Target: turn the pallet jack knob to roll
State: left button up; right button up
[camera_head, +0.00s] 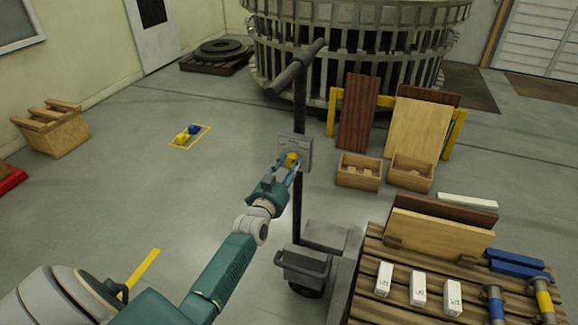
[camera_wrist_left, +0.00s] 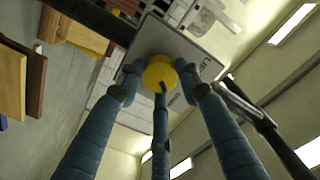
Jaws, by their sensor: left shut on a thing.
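The pallet jack (camera_head: 299,210) stands upright in the middle of the head view, with a dark mast and a grey handle bar (camera_head: 296,67) at its top. A grey plate (camera_head: 296,146) sits partway up the mast and carries a yellow knob (camera_head: 291,159). My left gripper (camera_head: 287,168) reaches up to the plate and is shut on the knob. In the left wrist view, its blue fingers close around the yellow knob (camera_wrist_left: 159,74), which has a dark mark. Lettering on the plate (camera_wrist_left: 205,68) is partly hidden and unreadable. My right gripper is not in view.
A wooden pallet (camera_head: 372,285) with boards, white blocks and blue and yellow cylinders stands at the lower right, close to the jack. Two wooden crates (camera_head: 358,172) and leaning boards (camera_head: 356,115) stand behind. Floor left of the jack is mostly clear.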

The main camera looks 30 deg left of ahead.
pick_arm(q)
jog(key=n, duration=0.4)
jog(key=shift+r, duration=0.25)
jog(key=shift+r+n, duration=0.1)
jog(key=shift+n, duration=1.4)
jog(key=shift+a, duration=0.1)
jog(key=o, duration=1.1)
jog(key=shift+o, duration=0.2)
jog(key=shift+s+f, duration=0.2)
jog(key=shift+s, duration=0.05)
jog(key=v, duration=1.1)
jog(key=shift+s, duration=0.25)
